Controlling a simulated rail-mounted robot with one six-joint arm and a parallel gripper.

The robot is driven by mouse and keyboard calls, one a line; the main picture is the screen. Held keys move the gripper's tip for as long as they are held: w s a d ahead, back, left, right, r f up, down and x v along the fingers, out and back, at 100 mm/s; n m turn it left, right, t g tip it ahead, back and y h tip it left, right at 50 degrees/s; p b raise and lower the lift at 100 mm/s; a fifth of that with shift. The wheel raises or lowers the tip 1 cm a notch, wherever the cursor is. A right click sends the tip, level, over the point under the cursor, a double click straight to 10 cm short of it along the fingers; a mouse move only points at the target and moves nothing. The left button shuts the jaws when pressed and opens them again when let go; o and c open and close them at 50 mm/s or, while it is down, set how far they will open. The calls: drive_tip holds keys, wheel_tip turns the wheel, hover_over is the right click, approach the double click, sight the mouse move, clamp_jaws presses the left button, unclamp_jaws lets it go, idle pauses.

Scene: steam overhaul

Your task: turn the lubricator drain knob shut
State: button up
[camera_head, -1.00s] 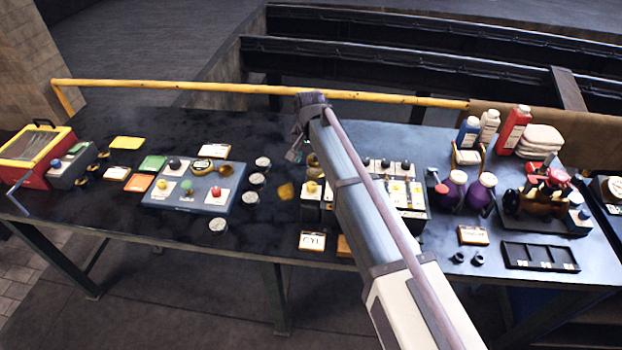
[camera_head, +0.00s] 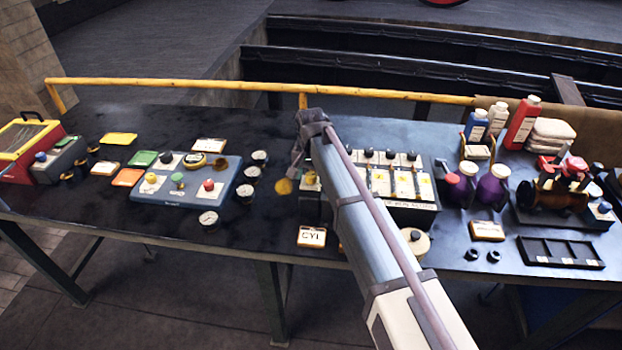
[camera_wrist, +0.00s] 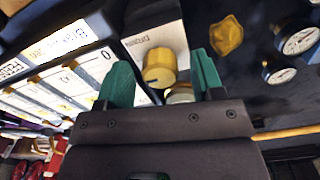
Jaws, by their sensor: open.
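The yellow drain knob (camera_wrist: 159,67) stands on a plate marked like "DRAIN" in the wrist view. In the head view it partly shows beside my arm (camera_head: 310,178). The lubricator (camera_head: 408,185) is a box with several black knobs on top and white scales on its front; its face fills the left of the wrist view (camera_wrist: 62,80). My gripper (camera_wrist: 161,82) is open, with green fingers on either side of the knob. I cannot tell whether the fingers touch it. A pale round part below the knob is partly hidden by the gripper.
A blue panel (camera_head: 190,192) with coloured knobs lies left of the lubricator. Several round gauges (camera_head: 209,219) stand near it. Purple bottles (camera_head: 494,185) and a black tray (camera_head: 560,253) are to the right. A yellow rail (camera_head: 250,88) runs along the back edge.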

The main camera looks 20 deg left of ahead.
drive_tip(key=shift+c, duration=0.4)
drive_tip(key=c, duration=0.8)
drive_tip(key=shift+c, duration=0.2)
drive_tip(key=shift+n, duration=0.3)
drive_tip(key=n, duration=0.8)
drive_tip(key=shift+n, duration=0.4)
drive_tip(key=n, duration=0.4)
drive_tip(key=shift+n, duration=2.2)
